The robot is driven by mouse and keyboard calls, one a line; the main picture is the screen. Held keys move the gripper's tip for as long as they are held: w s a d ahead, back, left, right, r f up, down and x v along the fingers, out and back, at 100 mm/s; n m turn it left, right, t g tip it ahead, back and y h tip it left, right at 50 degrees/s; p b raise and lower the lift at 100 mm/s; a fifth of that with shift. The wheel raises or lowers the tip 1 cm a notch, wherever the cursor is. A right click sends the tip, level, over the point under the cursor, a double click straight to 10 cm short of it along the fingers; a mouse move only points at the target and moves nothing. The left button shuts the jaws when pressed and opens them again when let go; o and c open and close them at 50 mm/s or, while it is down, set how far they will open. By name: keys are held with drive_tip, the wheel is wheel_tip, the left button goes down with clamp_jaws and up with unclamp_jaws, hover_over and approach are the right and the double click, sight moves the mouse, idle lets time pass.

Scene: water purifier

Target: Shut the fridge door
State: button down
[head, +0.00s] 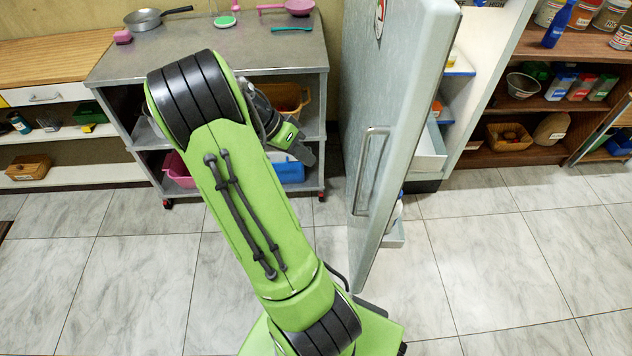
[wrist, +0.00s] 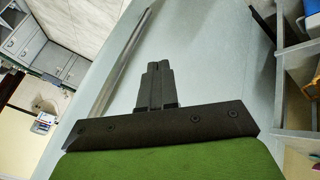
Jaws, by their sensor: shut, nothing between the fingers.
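The fridge door (head: 400,110) is pale grey-blue and stands wide open in the middle of the head view. A metal bar handle (head: 370,170) is on its left-facing side. Part of the fridge's inside, with shelves and bins, shows to the right of the door. My gripper (head: 308,157) is at the left of the door in the head view, apart from the handle there. In the wrist view my gripper (wrist: 157,70) is shut and empty, pointing at a broad pale panel (wrist: 200,50) that looks like the door. I cannot tell whether the fingertips touch it.
A metal cart (head: 240,58) with pans and bins stands behind my arm. A wooden shelf (head: 540,104) with jars and packets is at the right. A white bin (head: 430,150) sits in the fridge. The tiled floor (head: 500,265) at the right front is clear.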

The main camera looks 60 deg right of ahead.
drive_tip(key=s+d+f+b, duration=0.2)
drive_tip(key=s+f+b, duration=0.2)
drive_tip(key=s+f, duration=0.4)
drive_tip(key=shift+s+d+b, duration=0.25)
drive_tip(key=shift+s+b, duration=0.1)
drive_tip(key=shift+s, duration=0.25)
